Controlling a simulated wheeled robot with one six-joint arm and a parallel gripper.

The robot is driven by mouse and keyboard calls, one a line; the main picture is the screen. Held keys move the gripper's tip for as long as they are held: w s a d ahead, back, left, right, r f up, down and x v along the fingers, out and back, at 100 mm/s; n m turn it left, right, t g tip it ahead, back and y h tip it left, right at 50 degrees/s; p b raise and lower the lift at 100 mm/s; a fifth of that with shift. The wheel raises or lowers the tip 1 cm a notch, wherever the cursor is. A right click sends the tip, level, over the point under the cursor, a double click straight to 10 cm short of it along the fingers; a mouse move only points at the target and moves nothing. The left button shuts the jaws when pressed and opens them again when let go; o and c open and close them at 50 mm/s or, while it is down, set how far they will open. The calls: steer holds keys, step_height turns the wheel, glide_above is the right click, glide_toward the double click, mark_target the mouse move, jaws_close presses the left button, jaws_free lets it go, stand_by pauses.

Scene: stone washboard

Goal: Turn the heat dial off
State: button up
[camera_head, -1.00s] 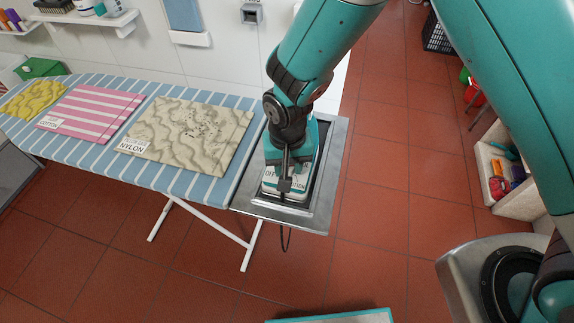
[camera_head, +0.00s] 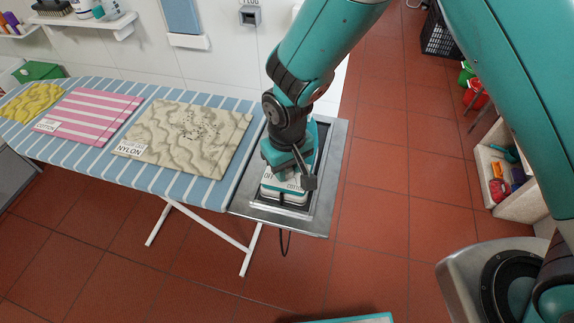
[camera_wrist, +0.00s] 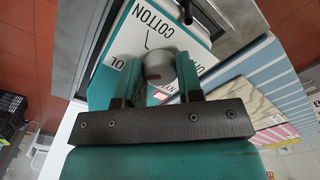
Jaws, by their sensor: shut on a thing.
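The iron (camera_head: 286,190) sits on the metal rest (camera_head: 322,205) at the right end of the ironing board. Its white face carries labels; COTTON (camera_wrist: 152,30) is readable in the wrist view, and others are partly hidden. The grey round heat dial (camera_wrist: 160,66) has a red mark on its left part in the wrist view. My gripper (camera_wrist: 157,80) is over the iron's face, its two teal fingers shut on the dial from both sides. In the head view the gripper and wrist hide the dial.
The striped ironing board (camera_head: 215,185) holds a beige NYLON cloth (camera_head: 190,140), a pink striped cloth (camera_head: 95,115) and a yellow cloth (camera_head: 32,100). A cord hangs below the rest. Red tiled floor (camera_head: 370,215) is open to the right.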

steer(key=o, duration=0.9)
steer(key=shift+r, duration=0.1)
step_height(320, 180, up, 17)
steer(key=shift+r+b, duration=0.15)
steer(key=shift+b, duration=1.1)
